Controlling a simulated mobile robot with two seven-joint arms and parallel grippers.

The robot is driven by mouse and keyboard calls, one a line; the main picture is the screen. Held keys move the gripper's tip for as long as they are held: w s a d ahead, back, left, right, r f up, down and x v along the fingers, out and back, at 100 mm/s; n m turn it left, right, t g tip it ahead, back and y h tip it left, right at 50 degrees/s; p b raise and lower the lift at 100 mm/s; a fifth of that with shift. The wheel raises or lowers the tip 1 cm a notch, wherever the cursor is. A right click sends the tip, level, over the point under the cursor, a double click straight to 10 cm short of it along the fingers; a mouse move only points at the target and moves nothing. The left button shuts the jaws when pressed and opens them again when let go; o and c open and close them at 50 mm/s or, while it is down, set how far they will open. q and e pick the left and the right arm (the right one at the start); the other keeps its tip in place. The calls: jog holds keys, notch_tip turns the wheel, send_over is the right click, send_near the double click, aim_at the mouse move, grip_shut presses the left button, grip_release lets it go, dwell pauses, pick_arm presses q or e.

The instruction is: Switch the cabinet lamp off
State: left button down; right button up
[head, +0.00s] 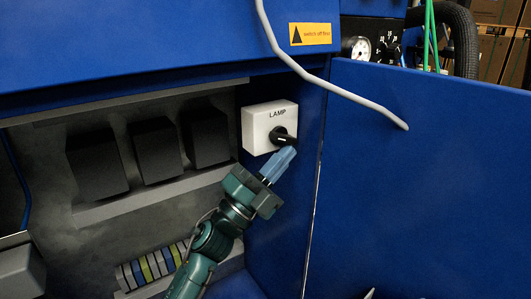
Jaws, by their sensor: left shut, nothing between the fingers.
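The lamp switch is a white box (262,124) marked LAMP, fixed on the blue inner side wall of the cabinet. Its black rotary knob (281,135) sits at the lower right of the box face. My left gripper (289,151) is shut and empty, with its pale blue fingertips at the lower edge of the knob. I cannot tell whether the tips touch it. The fingers hide part of the knob's lower side, and its pointer position is hard to read. At the bottom edge a small pale tip (370,294) shows; I cannot tell what it is.
Black blocks (155,150) stand on a grey rail left of the switch. Coloured terminals (150,266) lie below. A blue door panel (430,180) fills the right, crossed at its top by a grey cable (345,91).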

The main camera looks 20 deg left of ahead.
pick_arm(q)
jog(key=shift+w+d, duration=0.2)
jog(key=shift+w, duration=0.05)
jog(key=shift+w+d+r+p, duration=0.1)
jog(key=shift+w+d+p, duration=0.2)
jog(key=shift+p, duration=0.1)
pick_arm(e)
jog(key=shift+f, duration=0.1)
pick_arm(q)
jog(key=shift+w, duration=0.15)
pick_arm(e)
jog(key=shift+s+f+h, duration=0.1)
jog(key=shift+f+h, duration=0.05)
jog(key=shift+h, duration=0.15)
jog(key=shift+g, duration=0.3)
dwell(0.6)
